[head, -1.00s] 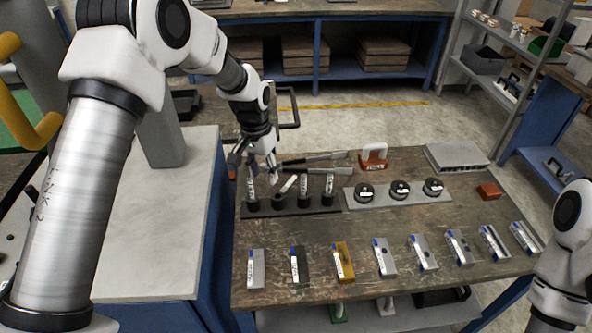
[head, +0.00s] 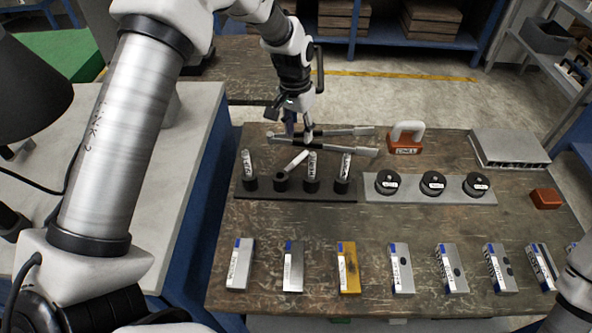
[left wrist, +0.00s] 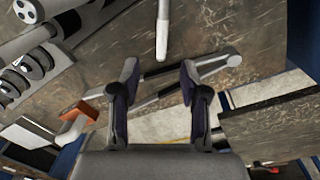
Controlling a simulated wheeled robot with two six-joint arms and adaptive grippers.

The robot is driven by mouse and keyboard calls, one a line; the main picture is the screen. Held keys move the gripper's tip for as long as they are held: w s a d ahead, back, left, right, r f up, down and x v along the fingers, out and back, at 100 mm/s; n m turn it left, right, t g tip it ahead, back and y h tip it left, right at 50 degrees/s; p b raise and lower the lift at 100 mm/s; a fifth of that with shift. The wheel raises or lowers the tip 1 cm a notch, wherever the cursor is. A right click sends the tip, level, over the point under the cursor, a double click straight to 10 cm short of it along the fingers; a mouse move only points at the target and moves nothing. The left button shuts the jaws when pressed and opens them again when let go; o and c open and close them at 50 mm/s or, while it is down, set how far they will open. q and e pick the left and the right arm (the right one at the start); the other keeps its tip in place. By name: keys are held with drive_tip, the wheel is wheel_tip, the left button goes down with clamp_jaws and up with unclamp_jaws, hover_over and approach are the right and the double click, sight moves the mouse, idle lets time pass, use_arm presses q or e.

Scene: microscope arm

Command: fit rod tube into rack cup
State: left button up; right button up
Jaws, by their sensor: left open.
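The dark rack (head: 325,194) has several black cups in a row. White labelled tubes stand in the first (head: 246,163), third (head: 312,163) and fourth (head: 346,166) cups. A white rod tube (head: 297,160) leans steeply to the right at the second cup (head: 281,182); I cannot tell how deep it sits. My left gripper (head: 300,137) is open behind the rack, beyond the leaning tube. In the left wrist view its fingers (left wrist: 157,97) are apart with nothing between them, and a pale tube end (left wrist: 162,40) shows ahead of them. My right gripper is out of view.
Two dark-and-grey rods (head: 345,150) lie behind the rack, close to the left gripper. A red block with a white handle (head: 405,140) stands right of them. A grey tray (head: 410,195) holds round black weights. Several labelled blocks (head: 293,265) line the front.

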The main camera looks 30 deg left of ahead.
sight(299, 156)
use_arm(q)
drive_tip(key=shift+w+f, duration=0.2)
drive_tip(key=shift+f, duration=0.85)
drive_tip(key=f, duration=0.2)
drive_tip(key=f+p, duration=0.1)
drive_tip(key=f, duration=0.1)
drive_tip(key=f+p, duration=0.1)
drive_tip(key=f, duration=0.1)
drive_tip(key=shift+s+d, duration=0.1)
drive_tip(key=shift+s, duration=0.2)
drive_tip(key=shift+f, duration=0.25)
drive_tip(key=shift+r, duration=0.1)
clamp_jaws()
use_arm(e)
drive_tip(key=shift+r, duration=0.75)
